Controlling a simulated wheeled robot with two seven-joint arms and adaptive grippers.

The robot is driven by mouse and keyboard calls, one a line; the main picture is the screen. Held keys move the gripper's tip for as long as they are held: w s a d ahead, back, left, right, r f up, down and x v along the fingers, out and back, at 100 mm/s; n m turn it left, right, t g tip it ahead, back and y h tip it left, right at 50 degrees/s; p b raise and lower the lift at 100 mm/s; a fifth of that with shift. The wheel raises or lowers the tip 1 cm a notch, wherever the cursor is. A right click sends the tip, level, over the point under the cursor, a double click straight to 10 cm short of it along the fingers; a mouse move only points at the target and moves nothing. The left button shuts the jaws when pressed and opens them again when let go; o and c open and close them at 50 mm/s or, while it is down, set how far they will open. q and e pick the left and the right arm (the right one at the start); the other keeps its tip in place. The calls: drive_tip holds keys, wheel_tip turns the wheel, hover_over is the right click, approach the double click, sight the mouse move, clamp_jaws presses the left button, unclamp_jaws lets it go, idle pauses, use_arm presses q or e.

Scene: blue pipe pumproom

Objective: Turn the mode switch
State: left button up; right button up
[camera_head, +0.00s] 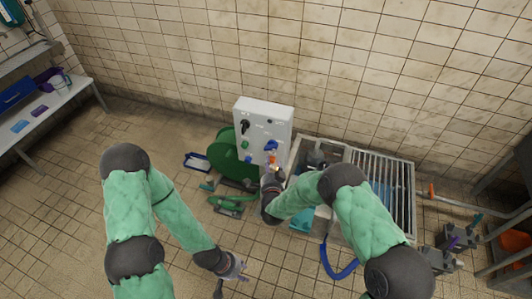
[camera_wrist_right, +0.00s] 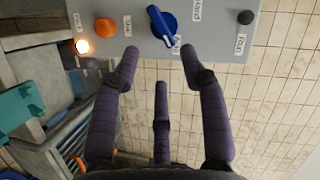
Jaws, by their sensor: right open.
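A light grey control box (camera_head: 264,120) stands against the tiled wall. In the right wrist view its panel (camera_wrist_right: 215,40) carries a blue rotary switch (camera_wrist_right: 164,28) with a slanted handle and a label reading "Hand" beside it. The same blue switch (camera_head: 271,146) shows low on the box in the head view. My right gripper (camera_wrist_right: 160,62) is open and empty, its purple fingers pointing at the panel near the switch; I see no contact. My left gripper (camera_head: 243,270) hangs low over the floor, away from the box; its finger opening is too small to judge.
A green reel (camera_head: 228,155) stands left of the box. A metal grating (camera_head: 385,190) lies right. Open floor (camera_head: 90,180) is at left.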

sight(271, 146)
drive_tip(key=w+f+b, duration=0.2)
drive_tip(key=w, duration=0.7)
drive_tip(key=shift+b, duration=0.35)
drive_tip(key=shift+w, duration=0.1)
drive_tip(key=shift+a, duration=0.1)
clamp_jaws()
